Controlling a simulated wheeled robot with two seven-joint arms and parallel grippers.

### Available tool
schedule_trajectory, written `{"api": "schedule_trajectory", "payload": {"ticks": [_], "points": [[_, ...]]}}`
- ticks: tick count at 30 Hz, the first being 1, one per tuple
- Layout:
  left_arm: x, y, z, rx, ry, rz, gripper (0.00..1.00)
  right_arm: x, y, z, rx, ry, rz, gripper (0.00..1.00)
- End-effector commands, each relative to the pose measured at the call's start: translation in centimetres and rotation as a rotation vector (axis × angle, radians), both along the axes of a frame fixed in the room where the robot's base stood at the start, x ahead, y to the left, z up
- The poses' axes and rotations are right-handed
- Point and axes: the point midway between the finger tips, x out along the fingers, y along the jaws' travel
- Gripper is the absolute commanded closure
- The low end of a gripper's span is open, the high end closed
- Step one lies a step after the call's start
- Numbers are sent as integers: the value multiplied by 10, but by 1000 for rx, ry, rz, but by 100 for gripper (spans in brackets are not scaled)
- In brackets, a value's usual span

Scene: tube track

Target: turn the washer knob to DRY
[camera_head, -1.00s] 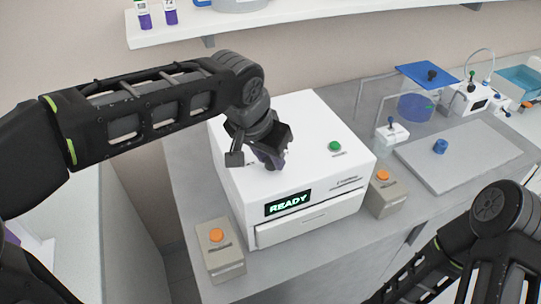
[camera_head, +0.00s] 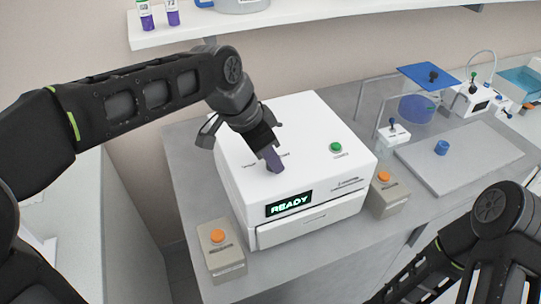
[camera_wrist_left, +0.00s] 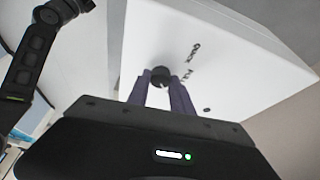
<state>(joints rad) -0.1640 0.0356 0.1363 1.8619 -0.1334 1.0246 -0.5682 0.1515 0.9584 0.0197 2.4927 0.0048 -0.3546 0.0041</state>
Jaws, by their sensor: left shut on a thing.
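The white washer (camera_head: 235,175) stands on the grey bench. Its green-lit display (camera_head: 289,203) reads READY. My left gripper (camera_head: 273,160) reaches down to the top of the washer, its purple fingers tilted. In the left wrist view the fingers (camera_wrist_left: 163,92) are shut on the small dark knob (camera_wrist_left: 160,76), one on each side. In the head view the fingers hide the knob. Dark lettering (camera_wrist_left: 188,65) is printed on the white top near the knob, too blurred to read surely. My right arm shows at the lower right; its gripper is out of view.
A green button (camera_head: 336,147) is on the washer's top right. Grey boxes with orange buttons stand at the left (camera_head: 221,262) and right (camera_head: 389,196) of the washer. A white shelf (camera_head: 300,17) runs above.

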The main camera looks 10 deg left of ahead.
Motion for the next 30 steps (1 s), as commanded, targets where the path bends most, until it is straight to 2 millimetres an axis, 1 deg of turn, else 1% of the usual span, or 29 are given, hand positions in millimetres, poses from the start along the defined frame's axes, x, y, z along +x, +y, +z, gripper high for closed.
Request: {"api": "schedule_trajectory", "payload": {"ticks": [6, 7, 15, 24, 26, 30], "points": [[1, 0, 1, 0, -4, 0, 100, 0, 0, 0, 0, 0, 0, 100], [1, 0, 1, 0, -4, 0, 73, 0, 0, 0, 0, 0, 0, 100], [0, 0, 1, 0, -2, 1, 52, 0, 0, 0, 0, 0, 0, 100], [0, 1, 2, 0, -2, 1, 52, 0, 0, 0, 0, 0, 0, 100], [-1, 2, 6, 0, -3, 1, 52, 0, 0, -1, 0, 0, 0, 100], [-5, 7, 22, 0, -5, 2, 52, 0, 0, -3, 1, -1, 1, 100]]}}
